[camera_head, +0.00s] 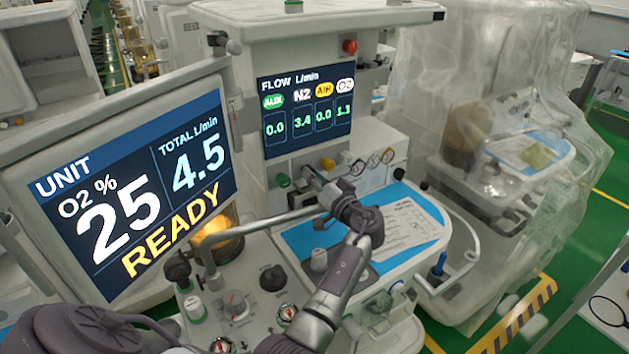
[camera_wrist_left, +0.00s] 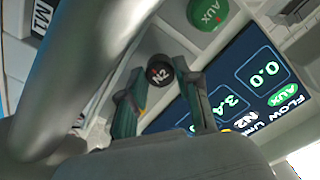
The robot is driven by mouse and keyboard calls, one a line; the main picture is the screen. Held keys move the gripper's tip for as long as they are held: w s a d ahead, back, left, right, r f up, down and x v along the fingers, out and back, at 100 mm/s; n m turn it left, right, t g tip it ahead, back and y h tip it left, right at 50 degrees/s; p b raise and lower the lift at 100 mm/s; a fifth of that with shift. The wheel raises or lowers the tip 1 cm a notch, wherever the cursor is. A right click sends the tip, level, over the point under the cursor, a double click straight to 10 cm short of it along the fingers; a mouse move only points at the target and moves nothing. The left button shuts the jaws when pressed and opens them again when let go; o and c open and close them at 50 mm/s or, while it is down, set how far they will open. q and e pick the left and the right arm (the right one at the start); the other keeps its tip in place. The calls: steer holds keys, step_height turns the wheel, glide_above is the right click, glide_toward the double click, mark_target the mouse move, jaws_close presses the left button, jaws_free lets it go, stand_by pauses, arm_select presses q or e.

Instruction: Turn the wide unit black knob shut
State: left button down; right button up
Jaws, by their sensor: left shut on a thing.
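The black knob marked N2 (camera_wrist_left: 160,71) sits on the front panel of the wide unit, below its flow screen (camera_head: 306,112). In the left wrist view it lies between the fingertips of my left gripper (camera_wrist_left: 162,84), which is shut on it. In the head view the same gripper (camera_head: 318,183) reaches up to the knob row and largely hides the black knob. The flow screen reads N2 3.4, with AUX and AIR at 0.0 and O2 at 1.1. My right gripper is not in view.
Beside the black knob are the green AUX knob (camera_head: 283,180) and the yellow knob (camera_head: 327,163). A metal pipe (camera_head: 265,222) crosses close below. A large READY screen (camera_head: 135,195) stands left. A blue tray with a paper (camera_head: 402,226) lies under my arm.

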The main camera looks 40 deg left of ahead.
arm_select(q)
steer(key=shift+r, duration=0.1)
stand_by(0.3)
steer(key=c, duration=0.8)
jaws_free()
step_height(320, 180, up, 10)
steer(key=shift+w+f, duration=0.1)
steer(key=shift+c, duration=0.3)
